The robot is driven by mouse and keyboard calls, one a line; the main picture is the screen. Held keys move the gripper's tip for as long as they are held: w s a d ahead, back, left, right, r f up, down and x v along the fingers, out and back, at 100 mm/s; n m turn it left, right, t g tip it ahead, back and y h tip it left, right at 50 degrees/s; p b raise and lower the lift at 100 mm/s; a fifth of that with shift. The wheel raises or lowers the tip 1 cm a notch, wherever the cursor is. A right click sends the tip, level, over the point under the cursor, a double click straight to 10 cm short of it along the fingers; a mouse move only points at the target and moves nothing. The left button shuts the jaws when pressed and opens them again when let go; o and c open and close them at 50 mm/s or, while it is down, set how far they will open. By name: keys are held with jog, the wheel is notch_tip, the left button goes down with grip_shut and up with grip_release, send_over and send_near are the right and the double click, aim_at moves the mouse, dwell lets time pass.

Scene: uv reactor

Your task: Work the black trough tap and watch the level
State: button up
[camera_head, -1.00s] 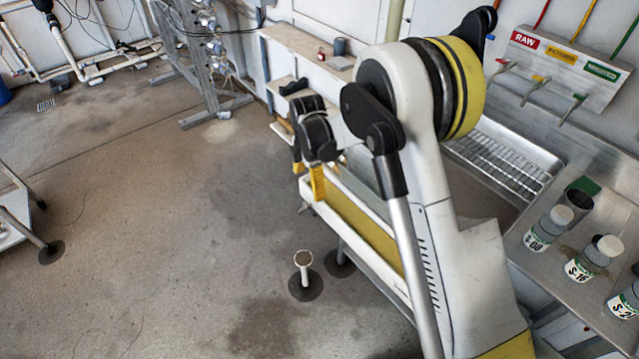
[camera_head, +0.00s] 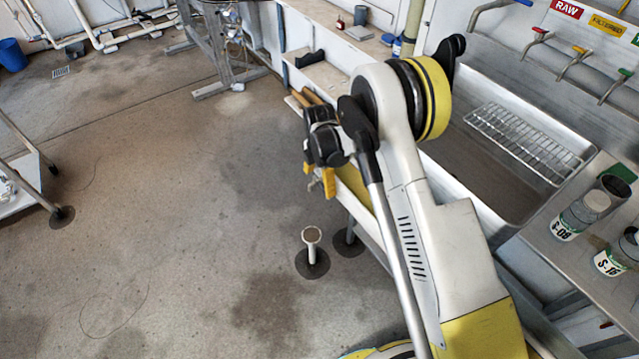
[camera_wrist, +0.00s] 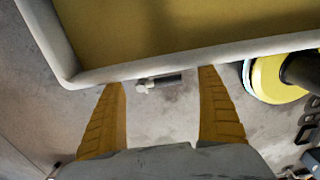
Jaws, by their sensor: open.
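A trough with a pale rim and yellow-brown inside (camera_wrist: 190,22) fills the top of the wrist view. In the head view a strip of it (camera_head: 355,187) shows beside my arm. The tap (camera_wrist: 163,79), a small pale body with a black bar, sits just below the trough's near rim in the wrist view. My gripper (camera_wrist: 160,82) is open, one yellow finger on each side of the tap in that view, with a gap to both. I cannot tell the depth between them. In the head view my gripper (camera_head: 318,178) is at the trough's near end; the tap is not discernible there.
A metal sink with a wire rack (camera_head: 525,143) is right of my arm. Labelled bottles (camera_head: 580,215) stand on the steel counter. A shelf (camera_head: 335,85) runs behind my gripper. A short floor post (camera_head: 312,238) stands nearby. The floor on the left is mostly clear.

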jog(key=c, duration=1.3)
jog(key=m, duration=0.2)
jog(key=a+m, duration=0.1)
jog(key=m, duration=0.1)
jog(key=shift+s, duration=0.2)
jog(key=o, duration=1.3)
jog(key=shift+d, duration=0.1)
